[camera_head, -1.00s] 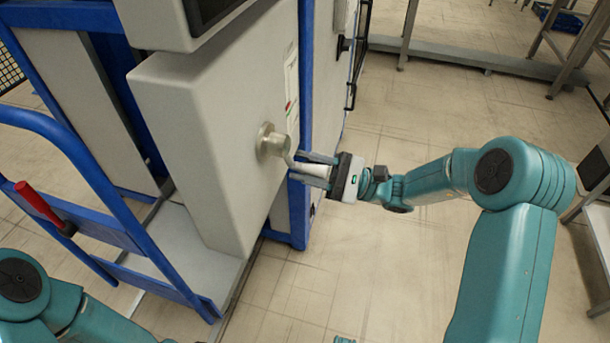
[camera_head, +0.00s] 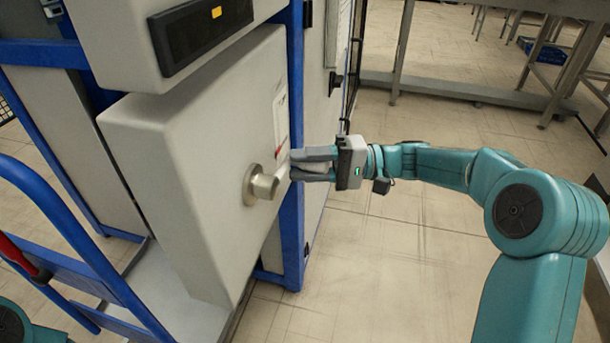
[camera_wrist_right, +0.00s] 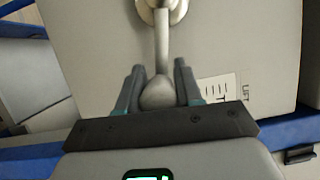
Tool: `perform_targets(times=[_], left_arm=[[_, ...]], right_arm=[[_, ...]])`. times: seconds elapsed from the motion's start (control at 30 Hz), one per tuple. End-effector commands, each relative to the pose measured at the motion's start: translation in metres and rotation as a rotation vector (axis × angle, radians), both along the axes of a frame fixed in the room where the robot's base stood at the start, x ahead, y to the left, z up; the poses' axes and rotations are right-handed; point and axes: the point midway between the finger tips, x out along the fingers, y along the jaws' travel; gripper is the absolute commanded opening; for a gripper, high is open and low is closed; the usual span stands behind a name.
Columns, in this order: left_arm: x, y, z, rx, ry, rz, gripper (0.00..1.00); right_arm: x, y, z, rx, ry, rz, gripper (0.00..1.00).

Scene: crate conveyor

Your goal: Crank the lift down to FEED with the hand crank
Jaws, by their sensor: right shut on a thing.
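The hand crank (camera_head: 262,185) sticks out from the side of a grey box (camera_head: 200,150) on the lift's cabinet. Its metal hub and arm show in the head view. In the right wrist view the crank arm (camera_wrist_right: 162,40) runs from the hub at the top down to a rounded handle (camera_wrist_right: 158,93). My right gripper (camera_head: 306,164) is shut on this handle, with one finger on each side of it. A scale label with the word LIFT (camera_wrist_right: 222,88) shows beside the crank in the wrist view. My left gripper is out of view.
A blue frame post (camera_head: 293,215) stands just behind the crank. A blue tubular rail (camera_head: 75,235) with a red grip (camera_head: 18,255) is at the left. A dark display with an orange light (camera_head: 203,32) sits above. The tiled floor (camera_head: 380,280) below my right arm is clear.

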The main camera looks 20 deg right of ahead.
Motion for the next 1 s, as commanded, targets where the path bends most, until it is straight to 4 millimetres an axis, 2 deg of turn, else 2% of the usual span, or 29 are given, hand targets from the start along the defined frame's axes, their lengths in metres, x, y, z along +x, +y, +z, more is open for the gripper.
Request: perform_targets(times=[0.1,0.4,0.97,1.0], left_arm=[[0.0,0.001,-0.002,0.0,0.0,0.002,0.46],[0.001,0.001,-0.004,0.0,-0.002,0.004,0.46],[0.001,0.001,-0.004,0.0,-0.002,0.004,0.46],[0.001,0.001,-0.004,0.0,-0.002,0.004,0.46]], right_arm=[[0.001,-0.001,0.01,-0.038,-0.07,-0.004,0.0],[0.001,-0.001,0.021,-0.099,-0.161,-0.003,0.0],[0.002,-0.001,0.023,-0.112,-0.18,-0.001,0.0],[0.002,-0.001,0.023,-0.112,-0.18,-0.001,0.45]])
